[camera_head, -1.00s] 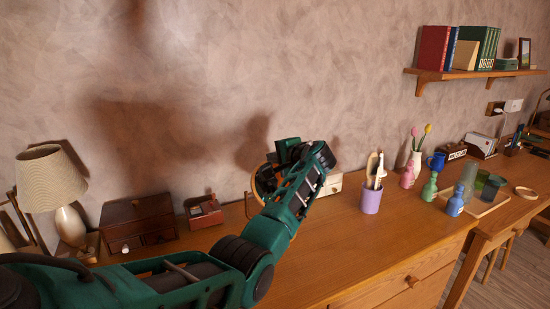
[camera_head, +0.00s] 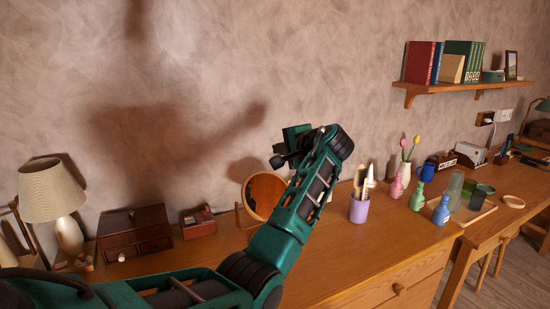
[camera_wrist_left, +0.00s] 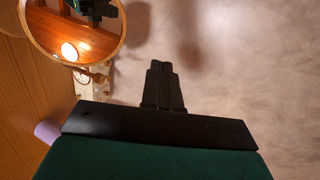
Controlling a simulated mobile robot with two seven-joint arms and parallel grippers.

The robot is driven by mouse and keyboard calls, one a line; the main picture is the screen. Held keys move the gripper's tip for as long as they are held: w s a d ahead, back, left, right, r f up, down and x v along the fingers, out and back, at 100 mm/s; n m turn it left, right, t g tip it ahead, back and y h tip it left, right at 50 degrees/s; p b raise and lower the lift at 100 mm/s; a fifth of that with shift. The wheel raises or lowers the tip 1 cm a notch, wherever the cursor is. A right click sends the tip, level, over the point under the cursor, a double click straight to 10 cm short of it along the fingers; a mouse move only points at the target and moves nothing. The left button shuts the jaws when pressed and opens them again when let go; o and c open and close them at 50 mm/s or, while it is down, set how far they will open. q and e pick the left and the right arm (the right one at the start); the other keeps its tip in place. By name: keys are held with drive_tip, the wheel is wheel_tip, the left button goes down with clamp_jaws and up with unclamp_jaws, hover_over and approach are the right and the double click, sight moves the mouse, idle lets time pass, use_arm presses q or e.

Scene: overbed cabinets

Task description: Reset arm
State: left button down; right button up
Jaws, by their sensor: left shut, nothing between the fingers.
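My left arm (camera_head: 305,200) is green and black and reaches in from the lower left, over the wooden desk. My left gripper (camera_head: 281,160) is near the arm's raised end, in front of the wall and above the round mirror. In the left wrist view the black fingers (camera_wrist_left: 163,82) are together with nothing between them, with bare wall behind. My right gripper is in neither view.
A round wood-framed mirror (camera_head: 264,194) stands behind my left arm; it also shows in the left wrist view (camera_wrist_left: 72,28). A lamp (camera_head: 50,190) and a wooden box (camera_head: 134,232) are left. A purple cup (camera_head: 359,208), vases and a tray (camera_head: 470,210) are right.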

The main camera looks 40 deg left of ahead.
use_arm(q)
drive_tip(key=shift+s+d+r, duration=0.1)
drive_tip(key=shift+d+r, duration=0.2)
drive_tip(key=shift+r, duration=0.1)
drive_tip(key=s+d+f+h, duration=0.3)
drive_tip(key=s+d+f, duration=0.2)
drive_tip(key=s+f, duration=0.5)
drive_tip(key=s+d+f+h, duration=0.4)
drive_tip(key=s+f, duration=0.3)
drive_tip(key=f, duration=0.8)
drive_tip(key=s+d+f+n+h, duration=0.1)
drive_tip(key=s+d+h, duration=0.1)
drive_tip(key=s+d, duration=0.35)
drive_tip(key=s+d+f+g+h, duration=0.1)
drive_tip(key=s+d+h, duration=0.1)
drive_tip(key=s, duration=0.7)
drive_tip(key=s+d+f+n+h, duration=0.1)
drive_tip(key=s+d+h, duration=0.1)
drive_tip(key=s+d, duration=0.35)
drive_tip(key=w+d+f+t+h, duration=0.1)
drive_tip(key=w+f+t+h, duration=0.1)
drive_tip(key=w+f+t, duration=0.3)
wheel_tip(320, 180, down, 4)
drive_tip(key=shift+w+d+f+t, duration=0.1)
drive_tip(key=shift+w+d+t, duration=0.15)
drive_tip(key=shift+t, duration=0.65)
